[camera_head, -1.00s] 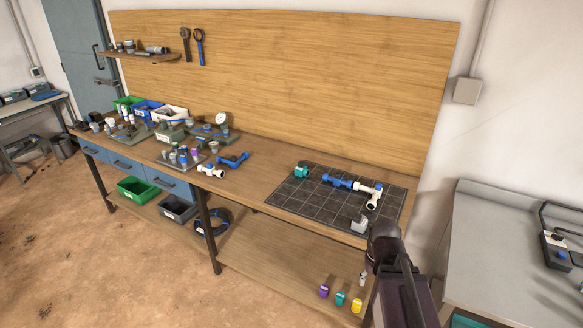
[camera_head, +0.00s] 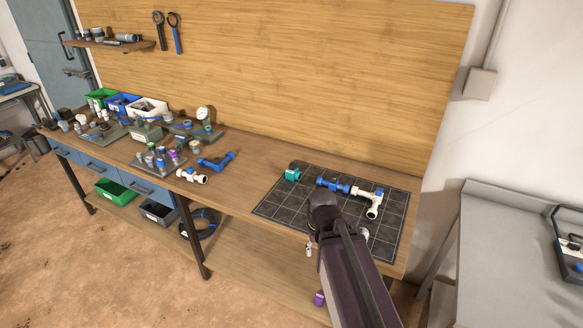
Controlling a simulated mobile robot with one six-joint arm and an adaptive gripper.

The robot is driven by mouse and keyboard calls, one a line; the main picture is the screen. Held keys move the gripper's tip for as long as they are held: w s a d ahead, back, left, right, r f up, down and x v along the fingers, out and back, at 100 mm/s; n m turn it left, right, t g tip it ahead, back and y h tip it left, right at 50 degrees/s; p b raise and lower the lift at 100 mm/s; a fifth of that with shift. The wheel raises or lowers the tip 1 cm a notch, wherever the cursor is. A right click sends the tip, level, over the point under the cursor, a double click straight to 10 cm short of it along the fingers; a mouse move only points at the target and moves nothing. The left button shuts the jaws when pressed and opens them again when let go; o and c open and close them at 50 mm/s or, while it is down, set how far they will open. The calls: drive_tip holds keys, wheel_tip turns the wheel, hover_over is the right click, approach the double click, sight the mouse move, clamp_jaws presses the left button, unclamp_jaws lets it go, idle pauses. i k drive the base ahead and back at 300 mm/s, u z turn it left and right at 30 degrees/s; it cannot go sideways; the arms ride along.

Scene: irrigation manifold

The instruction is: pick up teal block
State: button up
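The teal block (camera_head: 292,174) is a small, chunky fitting-like piece. It sits near the back left corner of the dark gridded mat (camera_head: 275,205) on the bench. My arm reaches in from the bottom right, and its dark rounded joint is over the mat's front part, right of and nearer than the teal block. Only a small pale piece, seemingly of my gripper (camera_head: 308,248), shows below that joint. The fingers are mostly hidden by the arm, so their opening and any contents cannot be seen. The teal block stands clear of the arm.
A blue and white pipe assembly (camera_head: 348,190) lies on the mat right of the teal block. A grey piece (camera_head: 364,233) is partly hidden behind my arm. A blue fitting (camera_head: 216,162) and a white valve (camera_head: 192,176) lie left of the mat. Bare wood separates them from the mat.

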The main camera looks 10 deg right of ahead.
sight(293, 173)
drive_tip(key=z, duration=0.15)
drive_tip(key=i, duration=0.85)
drive_tip(key=z, duration=0.35)
